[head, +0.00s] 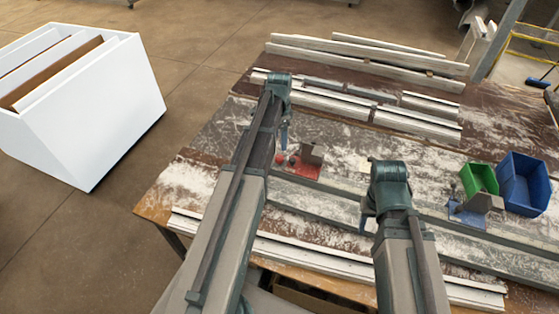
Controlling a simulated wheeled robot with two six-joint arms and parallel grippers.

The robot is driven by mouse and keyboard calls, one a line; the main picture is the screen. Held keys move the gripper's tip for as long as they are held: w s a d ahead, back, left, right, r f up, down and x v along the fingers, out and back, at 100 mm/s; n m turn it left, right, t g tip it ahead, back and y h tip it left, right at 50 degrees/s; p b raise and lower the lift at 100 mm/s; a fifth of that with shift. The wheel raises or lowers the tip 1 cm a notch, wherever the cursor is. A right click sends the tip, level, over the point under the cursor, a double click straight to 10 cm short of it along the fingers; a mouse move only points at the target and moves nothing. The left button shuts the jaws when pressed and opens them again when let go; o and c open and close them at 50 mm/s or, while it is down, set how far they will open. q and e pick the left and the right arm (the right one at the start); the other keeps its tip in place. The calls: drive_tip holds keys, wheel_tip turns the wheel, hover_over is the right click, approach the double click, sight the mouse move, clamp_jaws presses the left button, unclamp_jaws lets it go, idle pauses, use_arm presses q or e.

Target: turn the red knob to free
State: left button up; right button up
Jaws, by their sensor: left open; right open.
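A small red knob (281,160) shows just right of my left forearm, at the left end of a red clamp base (303,171) with a brown-grey block (312,153) on it. The clamp sits on the bench; the knob's exact setting is too small to read. My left gripper (285,140) points down, open and empty, in the picture just above the knob; I cannot tell the gap between them. My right gripper (364,224) is open and empty, pointing down over the grey rail to the right of the red clamp.
A blue clamp (467,214) with a grey block stands right of my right gripper. Green (479,179) and blue bins (524,183) stand behind it. Pale profiles (365,57) lie along the bench's back, and another (290,250) along its front. A white rack (100,110) stands left on the floor.

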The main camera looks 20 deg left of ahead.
sight(279, 157)
use_arm(q)
wheel_tip(279, 157, down, 10)
drive_tip(key=b, duration=0.8)
drive_tip(key=shift+r, duration=0.15)
use_arm(e)
wheel_tip(279, 157, down, 10)
drive_tip(key=shift+r, duration=0.2)
use_arm(q)
drive_tip(key=shift+r, duration=0.1)
clamp_jaws()
